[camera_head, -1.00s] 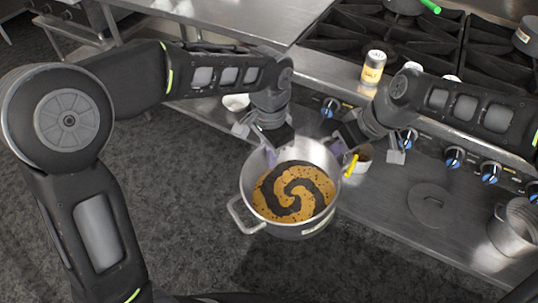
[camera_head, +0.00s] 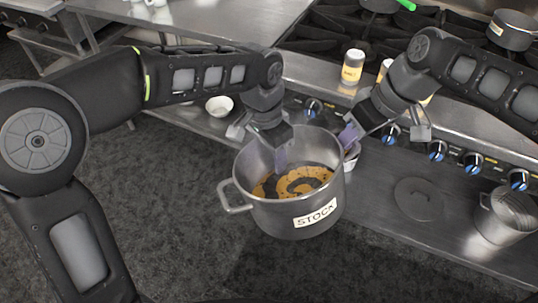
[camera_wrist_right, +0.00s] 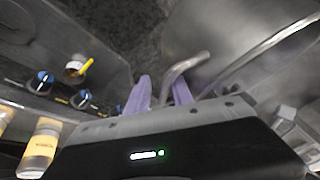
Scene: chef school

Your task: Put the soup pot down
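The soup pot (camera_head: 270,218) is a large steel pot labelled STOCK, holding orange and dark swirled soup (camera_head: 297,181). It hangs in the air over the floor, in front of the counter, close to upright. My left gripper (camera_head: 280,152) is at the pot's far-left rim, with a purple finger inside the wall; it looks shut on the rim, the outer finger hidden. My right gripper (camera_head: 351,135) is at the far-right side. In the right wrist view the pot's handle (camera_wrist_right: 184,68) passes between the purple fingers of this gripper (camera_wrist_right: 162,95). The other handle (camera_head: 234,199) is free.
The steel lower shelf (camera_head: 385,220) has a round lid (camera_head: 420,198) and a smaller pot (camera_head: 507,218), with bare room between the stock pot and lid. A white bowl (camera_head: 219,105) stands to the left. The stove knobs (camera_head: 438,150) and a seasoning can (camera_head: 352,66) are behind.

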